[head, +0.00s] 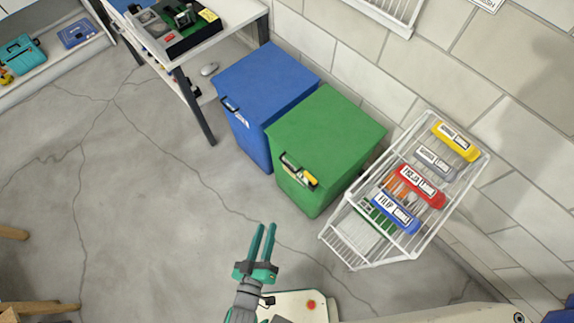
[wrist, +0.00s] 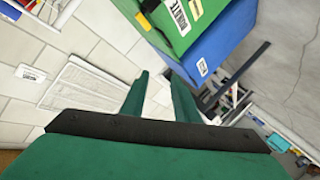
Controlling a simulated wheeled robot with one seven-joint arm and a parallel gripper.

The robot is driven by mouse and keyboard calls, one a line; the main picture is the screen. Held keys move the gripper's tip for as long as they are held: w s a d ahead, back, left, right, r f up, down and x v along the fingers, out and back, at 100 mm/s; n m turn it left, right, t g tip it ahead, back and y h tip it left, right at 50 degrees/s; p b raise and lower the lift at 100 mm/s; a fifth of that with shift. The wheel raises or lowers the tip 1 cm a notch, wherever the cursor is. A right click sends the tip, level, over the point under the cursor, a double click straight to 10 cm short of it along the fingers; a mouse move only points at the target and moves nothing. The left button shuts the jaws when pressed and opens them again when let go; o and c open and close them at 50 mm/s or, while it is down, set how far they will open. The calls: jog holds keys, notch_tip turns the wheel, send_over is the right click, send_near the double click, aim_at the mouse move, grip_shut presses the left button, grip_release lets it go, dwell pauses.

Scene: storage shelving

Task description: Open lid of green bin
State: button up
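The green bin (head: 325,145) stands against the wall in the head view, its lid lying flat and closed. A dark handle (head: 290,162) sits on its front edge, with a yellow and white label beside it. My gripper (head: 266,228) is in front of the bin, nearer to me and apart from it. Its two teal fingers are spread with a gap between them and hold nothing. In the wrist view the fingers (wrist: 158,82) are parted too, and the green bin (wrist: 208,18) shows tilted at the top, beyond them.
A blue bin (head: 262,85) stands close at the green bin's left. A white wire rack (head: 345,240) with several coloured labelled boxes stands at its right. A table (head: 225,22) with equipment is at the back. The floor (head: 150,190) in front and to the left is clear.

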jog(key=w+f+n+h, duration=0.25)
jog(key=w+f, duration=0.25)
jog(key=w, duration=0.4)
jog(key=n, duration=0.5)
send_near(286, 165)
jog(key=shift+h, duration=0.35)
jog(key=x, duration=1)
jog(key=shift+f, duration=0.4)
jog(key=shift+a+f+g, duration=0.1)
jog(key=shift+g, duration=0.2)
grip_shut()
